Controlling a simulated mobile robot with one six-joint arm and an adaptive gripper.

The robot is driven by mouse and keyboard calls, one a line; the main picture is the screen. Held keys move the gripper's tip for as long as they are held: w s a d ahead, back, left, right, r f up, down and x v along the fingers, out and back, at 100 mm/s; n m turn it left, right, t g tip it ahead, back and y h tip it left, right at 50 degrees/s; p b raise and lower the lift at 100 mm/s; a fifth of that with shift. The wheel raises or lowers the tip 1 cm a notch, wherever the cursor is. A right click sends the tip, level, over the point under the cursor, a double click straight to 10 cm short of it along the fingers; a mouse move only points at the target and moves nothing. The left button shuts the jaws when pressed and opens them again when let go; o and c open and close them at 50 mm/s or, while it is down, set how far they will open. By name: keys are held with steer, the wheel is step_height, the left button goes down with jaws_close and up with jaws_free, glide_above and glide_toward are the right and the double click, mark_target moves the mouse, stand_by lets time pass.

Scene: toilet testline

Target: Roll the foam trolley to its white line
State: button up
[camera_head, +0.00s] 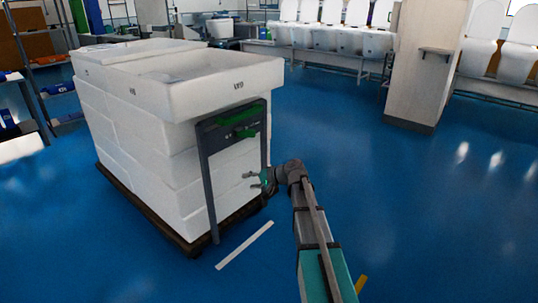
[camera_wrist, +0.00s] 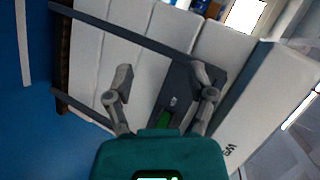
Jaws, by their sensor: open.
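The foam trolley (camera_head: 150,120) is a stack of white foam blocks on a dark base, left of centre in the head view. A grey frame (camera_head: 206,180) with a green handle (camera_head: 238,118) stands at its near end. The white line (camera_head: 244,245) lies on the floor just in front of that end, and a white strip shows at the left of the wrist view (camera_wrist: 23,45). My gripper (camera_head: 253,180) is open and empty in front of the frame, lower in the picture than the green handle. In the wrist view my open fingers (camera_wrist: 162,85) point at the frame's grey panel (camera_wrist: 185,85).
A row of white toilets (camera_head: 335,38) stands along the back. A pale pillar (camera_head: 423,60) with a small shelf is at the right. Metal shelving (camera_head: 38,75) is at the left. The blue floor (camera_head: 430,210) at the right is clear.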

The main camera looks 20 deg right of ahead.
steer(key=s+a+f+n+g+h, duration=0.2)
steer(key=s+a+f+g, duration=0.15)
steer(key=s, duration=0.45)
steer(key=s+a+f+n+g+h, duration=0.1)
steer(key=s+a+f+g+h, duration=0.15)
steer(key=s+a+f, duration=0.35)
steer(key=s+d+f+n+g+h, duration=0.1)
steer(key=s+h, duration=0.4)
steer(key=s, duration=0.8)
steer(key=shift+s+d+f+n+g+h, duration=0.15)
steer(key=shift+s+d+n+g+h, duration=0.25)
steer(key=shift+d, duration=0.8)
steer(key=shift+w, duration=0.15)
